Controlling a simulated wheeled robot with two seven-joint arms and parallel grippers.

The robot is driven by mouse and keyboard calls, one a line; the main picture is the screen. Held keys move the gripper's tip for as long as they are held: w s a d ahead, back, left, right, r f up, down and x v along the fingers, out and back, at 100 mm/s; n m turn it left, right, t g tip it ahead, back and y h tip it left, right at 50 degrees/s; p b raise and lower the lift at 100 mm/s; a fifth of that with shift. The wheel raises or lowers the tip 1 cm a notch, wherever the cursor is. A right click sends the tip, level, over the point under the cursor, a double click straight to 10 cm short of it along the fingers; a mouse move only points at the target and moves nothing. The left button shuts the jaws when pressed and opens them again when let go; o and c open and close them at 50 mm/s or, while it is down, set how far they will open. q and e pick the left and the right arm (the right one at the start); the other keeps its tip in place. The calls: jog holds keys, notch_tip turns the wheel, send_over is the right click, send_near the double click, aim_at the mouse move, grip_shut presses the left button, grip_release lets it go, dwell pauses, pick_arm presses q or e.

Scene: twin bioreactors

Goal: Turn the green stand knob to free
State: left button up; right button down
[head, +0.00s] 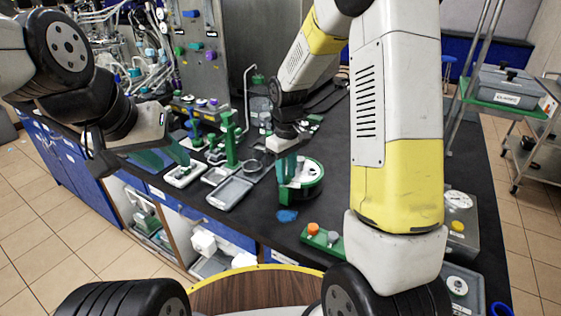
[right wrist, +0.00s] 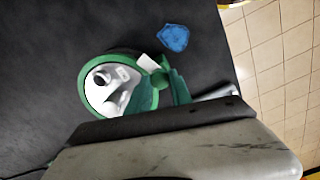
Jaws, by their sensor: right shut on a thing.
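The green stand (head: 313,190) is a round, green-rimmed holder with a white piece inside, on the dark bench. It also shows in the right wrist view (right wrist: 86,97). Its small green knob (right wrist: 159,78) sticks out at the rim, between my right fingers. My right gripper (head: 287,182) points down at the near left side of the stand and is shut on the knob. The fingers partly hide the knob, so I cannot read its setting. My left gripper (head: 166,160) is open and empty, above the bench's left part.
A blue patch (head: 287,215) lies in front of the stand. A green box with orange and grey buttons (head: 321,238) sits near the bench's front edge. Grey trays (head: 230,193) and a green upright post (head: 231,140) stand to the left. My right arm covers much of the bench's right side.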

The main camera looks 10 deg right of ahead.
jog(key=shift+m, duration=1.9)
jog(key=c, duration=1.1)
grip_release()
jog(key=shift+c, duration=0.2)
notch_tip(320, 180, up, 7)
jog(key=shift+r, duration=0.45)
